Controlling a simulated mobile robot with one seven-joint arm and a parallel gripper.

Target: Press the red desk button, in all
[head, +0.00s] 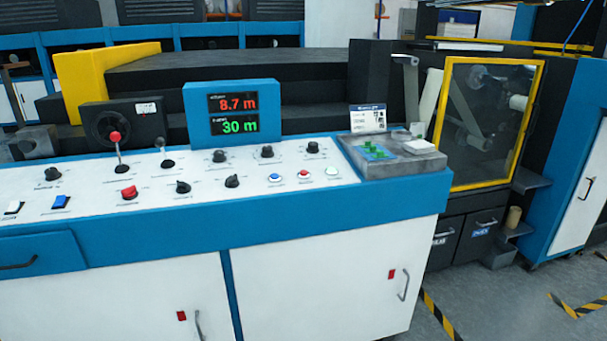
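A small round red button (304,174) sits on the white top of the control desk (240,195), right of centre. It stands between a blue-white round button (275,177) on its left and a pale green round button (331,171) on its right. A larger red switch (129,192) lies further left on the same desk top, with a red-balled lever (115,137) behind it. The display (232,114) reads 8.7 m in red above 30 m in green. My gripper is not in view, and nothing covers the buttons.
Black knobs (183,187) stand around the buttons. A grey tray (372,169) with green pieces and a white stack is at the desk's right end, near an upright card (368,118). A yellow-framed machine window (487,122) is behind right. Clear floor (500,300) lies right of the desk.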

